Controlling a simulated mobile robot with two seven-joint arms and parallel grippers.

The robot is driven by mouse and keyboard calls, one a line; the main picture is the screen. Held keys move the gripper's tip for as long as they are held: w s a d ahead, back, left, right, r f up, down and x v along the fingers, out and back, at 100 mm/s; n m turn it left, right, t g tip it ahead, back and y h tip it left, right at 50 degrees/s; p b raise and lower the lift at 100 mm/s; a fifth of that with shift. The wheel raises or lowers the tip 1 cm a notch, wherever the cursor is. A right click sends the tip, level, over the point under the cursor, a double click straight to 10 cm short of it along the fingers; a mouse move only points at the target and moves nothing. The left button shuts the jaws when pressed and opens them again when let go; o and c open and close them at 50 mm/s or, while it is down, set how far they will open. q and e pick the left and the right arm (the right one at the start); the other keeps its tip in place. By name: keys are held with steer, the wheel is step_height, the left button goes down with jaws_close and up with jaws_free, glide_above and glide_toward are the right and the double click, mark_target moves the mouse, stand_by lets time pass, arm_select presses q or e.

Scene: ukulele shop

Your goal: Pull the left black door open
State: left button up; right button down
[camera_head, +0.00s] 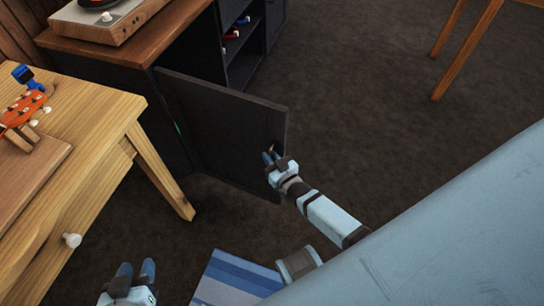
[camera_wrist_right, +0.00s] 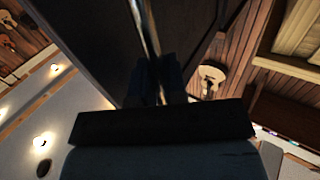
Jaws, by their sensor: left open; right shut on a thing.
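The left black door (camera_head: 215,125) stands swung well out from the dark cabinet in the head view. Its free edge points toward the lower right. My right gripper (camera_head: 271,158) is at the door's face close to that free edge, shut on the door's handle. The fingers mostly hide the handle. In the right wrist view, a thin shiny strip, seemingly the handle (camera_wrist_right: 149,30), runs down between the dark fingers (camera_wrist_right: 157,80), with the dark door (camera_wrist_right: 85,40) beside it. My left gripper (camera_head: 136,270) is open and empty at the bottom left, apart from the door.
A wooden table (camera_head: 95,110) with a white knob (camera_head: 72,240) stands left, its leg near the door. A record player (camera_head: 100,18) sits on the cabinet top. A striped blue rug (camera_head: 235,280) lies below the door. Dark carpet (camera_head: 370,100) is clear to the right.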

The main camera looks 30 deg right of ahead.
stand_by(0.4)
steer(key=c, duration=1.2)
jaws_free()
steer(key=shift+s, duration=0.1)
arm_select(q)
steer(key=shift+s+a+p, duration=0.1)
steer(key=shift+a+p, duration=0.15)
steer(key=shift+p, duration=0.8)
arm_select(e)
steer(key=s, duration=0.4)
steer(key=s+d, duration=0.1)
steer(key=s, duration=0.8)
steer(key=shift+s+d, duration=0.2)
steer(key=shift+s, duration=0.15)
arm_select(q)
steer(key=shift+r, duration=0.1)
